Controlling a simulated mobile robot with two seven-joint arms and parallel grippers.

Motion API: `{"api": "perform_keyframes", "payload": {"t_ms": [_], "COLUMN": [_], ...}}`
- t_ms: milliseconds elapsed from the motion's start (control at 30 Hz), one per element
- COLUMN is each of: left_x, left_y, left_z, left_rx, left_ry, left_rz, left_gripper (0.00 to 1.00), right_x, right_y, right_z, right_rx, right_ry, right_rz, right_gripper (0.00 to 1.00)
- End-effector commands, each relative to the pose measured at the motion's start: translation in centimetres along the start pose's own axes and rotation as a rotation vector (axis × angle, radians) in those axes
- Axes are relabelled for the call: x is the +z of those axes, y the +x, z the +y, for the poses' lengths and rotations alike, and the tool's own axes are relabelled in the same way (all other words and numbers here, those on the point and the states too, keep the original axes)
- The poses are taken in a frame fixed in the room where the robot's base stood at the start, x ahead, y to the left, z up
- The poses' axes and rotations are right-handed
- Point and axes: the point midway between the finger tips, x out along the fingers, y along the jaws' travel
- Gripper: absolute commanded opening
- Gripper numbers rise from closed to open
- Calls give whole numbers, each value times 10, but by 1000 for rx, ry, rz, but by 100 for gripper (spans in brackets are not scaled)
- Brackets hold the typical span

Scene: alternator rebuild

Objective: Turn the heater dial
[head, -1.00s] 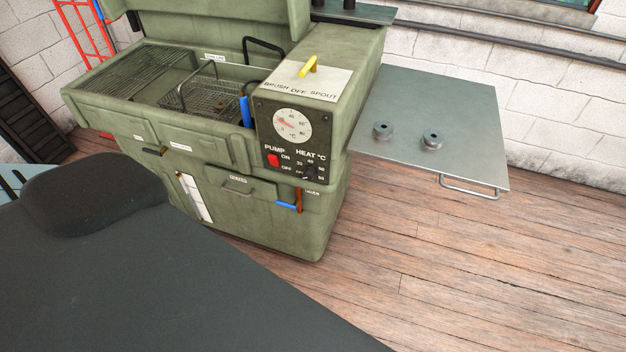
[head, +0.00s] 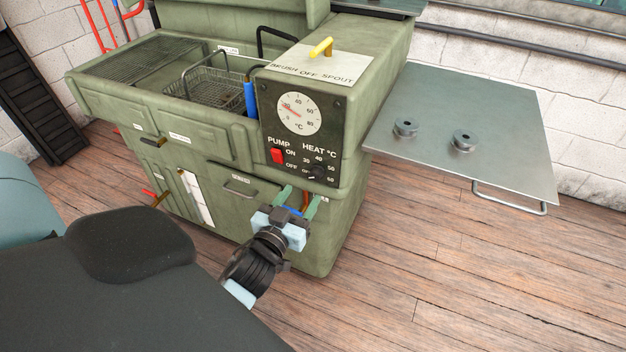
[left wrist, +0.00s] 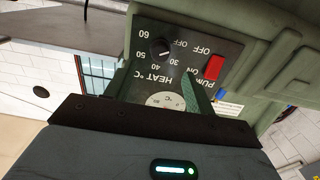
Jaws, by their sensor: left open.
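The heater dial (head: 318,172) is a small black knob under the HEAT °C label on the black control panel of the green parts washer. It also shows in the left wrist view (left wrist: 160,48), upside down, with its white mark seeming to point towards OFF. My left gripper (head: 299,200), with green fingers, is open and empty, just below and in front of the panel, apart from the dial. In the left wrist view the dial lies ahead, roughly between the fingers (left wrist: 158,78). My right gripper is out of view.
A red pump switch (head: 277,156) sits left of the dial, with a round gauge (head: 299,113) above. A blue-handled valve (head: 291,210) lies partly behind my left gripper. A steel side shelf (head: 500,120) with two metal pieces stands at right. The wooden floor at lower right is clear.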

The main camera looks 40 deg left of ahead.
Motion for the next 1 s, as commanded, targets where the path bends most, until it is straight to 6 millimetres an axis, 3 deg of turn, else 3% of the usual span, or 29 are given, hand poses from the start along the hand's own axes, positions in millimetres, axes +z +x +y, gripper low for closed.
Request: {"api": "perform_keyframes", "payload": {"t_ms": [500,900,1000], "left_x": [0,0,0], "left_y": [66,72,72], "left_z": [0,0,0], "left_rx": [2,1,1], "left_ry": [1,1,1], "left_rz": [0,-2,-2], "left_gripper": [54,54,41], "right_x": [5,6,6], "right_y": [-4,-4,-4], "right_z": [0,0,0], "right_rx": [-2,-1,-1], "right_ry": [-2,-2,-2], "right_rz": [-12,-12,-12], "right_gripper": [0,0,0]}}
